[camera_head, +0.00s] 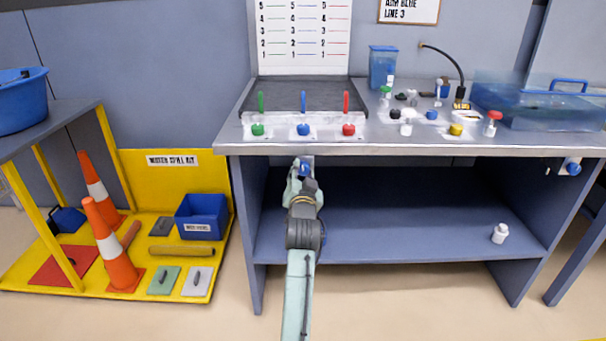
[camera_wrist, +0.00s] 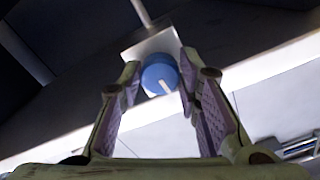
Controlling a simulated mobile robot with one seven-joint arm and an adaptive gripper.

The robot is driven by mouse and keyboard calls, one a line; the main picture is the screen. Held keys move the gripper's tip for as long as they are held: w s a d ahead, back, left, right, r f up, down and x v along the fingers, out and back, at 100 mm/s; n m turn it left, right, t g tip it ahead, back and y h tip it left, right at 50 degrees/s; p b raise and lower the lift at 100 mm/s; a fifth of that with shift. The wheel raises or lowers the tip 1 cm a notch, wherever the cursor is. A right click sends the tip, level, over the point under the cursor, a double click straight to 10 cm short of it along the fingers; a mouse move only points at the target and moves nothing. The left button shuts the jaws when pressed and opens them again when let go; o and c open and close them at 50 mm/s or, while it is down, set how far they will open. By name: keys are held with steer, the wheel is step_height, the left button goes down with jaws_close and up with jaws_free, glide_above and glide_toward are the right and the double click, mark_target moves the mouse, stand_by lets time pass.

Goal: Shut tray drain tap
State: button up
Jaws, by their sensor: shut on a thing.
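A round blue tap knob (camera_wrist: 158,75) with a white pointer mark sits on a pale square plate (camera_wrist: 150,46) in the wrist view. The mark points down and slightly right in that picture. My gripper (camera_wrist: 160,72) has one finger on each side of the knob and is shut on it. In the head view my gripper (camera_head: 304,168) is just below the front edge of the bench, with a bit of blue showing at its tip. There, my own arm and gripper hide most of the tap.
The bench top (camera_head: 420,149) is just above my gripper, carrying three levers over green, blue and red knobs, and a clear blue tank (camera_head: 540,108). Another blue knob (camera_head: 574,168) is at the far right. Below, the shelf (camera_head: 400,215) holds a white bottle (camera_head: 499,233). Cones stand left.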

steer(key=shift+m, duration=0.5)
steer(key=o, duration=1.1)
steer(key=shift+o, duration=0.2)
steer(key=s, duration=1.2)
